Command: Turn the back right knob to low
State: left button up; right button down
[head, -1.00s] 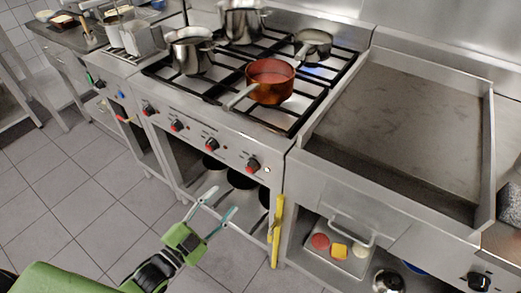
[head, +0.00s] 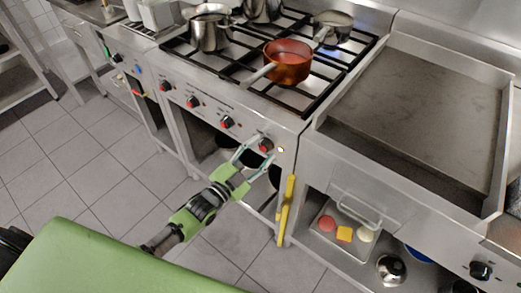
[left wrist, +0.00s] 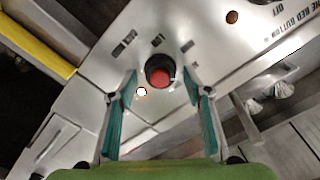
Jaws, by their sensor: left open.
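The stove front carries a row of black knobs with red faces; the rightmost knob (head: 265,145) is at the stove's right end, beside a small lit lamp. My left gripper (head: 262,151) is open in front of it. In the left wrist view the knob (left wrist: 160,72) sits between the two open fingertips of my left gripper (left wrist: 160,80), with gaps on both sides. Its exact dial setting is not readable. The back right burner, under a small pan (head: 333,27), shows a blue glow. My right gripper is out of view.
A copper saucepan (head: 287,62) sits on the front right burner, its handle pointing toward the front left. A yellow handle (head: 286,210) stands upright just right of the left gripper. A flat griddle (head: 425,110) adjoins on the right. The tiled floor at left is clear.

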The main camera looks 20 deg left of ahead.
pick_arm(q)
jog(key=shift+w, duration=0.15)
jog(key=c, duration=1.1)
